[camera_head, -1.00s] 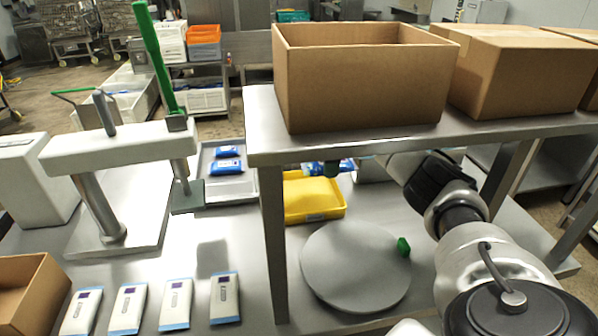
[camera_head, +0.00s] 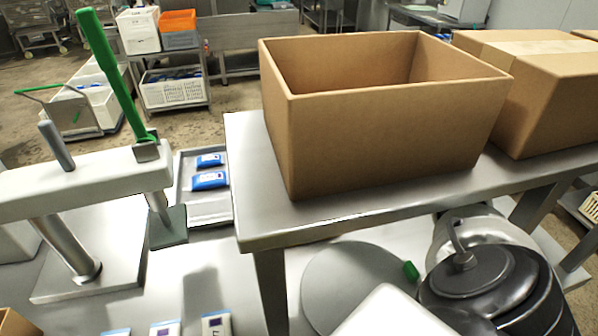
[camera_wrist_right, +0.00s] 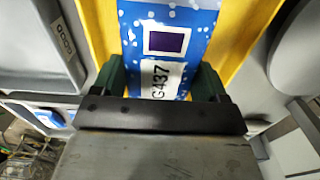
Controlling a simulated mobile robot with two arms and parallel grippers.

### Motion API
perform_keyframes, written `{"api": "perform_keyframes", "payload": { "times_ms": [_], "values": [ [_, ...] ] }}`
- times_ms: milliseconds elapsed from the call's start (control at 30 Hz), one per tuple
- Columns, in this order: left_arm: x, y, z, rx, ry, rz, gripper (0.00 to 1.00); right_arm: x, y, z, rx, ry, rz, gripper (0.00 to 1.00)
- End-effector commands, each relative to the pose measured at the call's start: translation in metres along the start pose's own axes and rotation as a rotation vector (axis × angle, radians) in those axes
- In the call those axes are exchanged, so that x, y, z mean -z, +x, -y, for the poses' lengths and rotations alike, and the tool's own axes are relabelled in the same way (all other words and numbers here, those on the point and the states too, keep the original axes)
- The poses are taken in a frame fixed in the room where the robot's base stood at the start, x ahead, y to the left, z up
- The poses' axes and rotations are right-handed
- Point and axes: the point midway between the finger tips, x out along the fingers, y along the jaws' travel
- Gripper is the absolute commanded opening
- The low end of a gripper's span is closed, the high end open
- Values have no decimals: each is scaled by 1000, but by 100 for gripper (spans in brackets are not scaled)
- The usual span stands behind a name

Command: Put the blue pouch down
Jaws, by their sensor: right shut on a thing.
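In the right wrist view my right gripper (camera_wrist_right: 160,80) is shut on the blue pouch (camera_wrist_right: 168,45), which has white dots, a dark purple square and a white label reading G437. The pouch is over the yellow tray (camera_wrist_right: 235,40), whose yellow sides show left and right of it. I cannot tell whether the pouch touches the tray floor. In the head view the shelf and carton hide the right gripper, this pouch and the yellow tray. My left gripper is not in view.
An open carton (camera_head: 390,135) stands on the raised steel shelf (camera_head: 250,170), above the work area. A grey tray (camera_head: 210,212) with two blue pouches lies left of the shelf. A press with a green handle (camera_head: 115,70) stands farther left. A round grey disc (camera_head: 340,285) lies below.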

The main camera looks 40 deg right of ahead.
Motion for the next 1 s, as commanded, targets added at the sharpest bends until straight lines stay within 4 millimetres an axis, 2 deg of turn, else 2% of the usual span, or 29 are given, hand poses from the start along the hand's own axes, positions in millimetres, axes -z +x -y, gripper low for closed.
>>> {"api": "perform_keyframes", "payload": {
  "times_ms": [167, 500, 867, 900, 1000],
  "values": [
    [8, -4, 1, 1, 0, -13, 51, 7, 9, 13, 0, 0, 0, 43],
    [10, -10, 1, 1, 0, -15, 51, 7, 48, 14, -1, 1, -1, 43],
    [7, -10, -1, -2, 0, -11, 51, 7, 52, 14, -1, 0, -1, 43],
    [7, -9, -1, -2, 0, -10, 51, 7, 52, 14, -2, 0, -1, 80],
    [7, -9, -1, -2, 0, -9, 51, 7, 52, 14, -2, 0, 0, 96]
  ]
}}
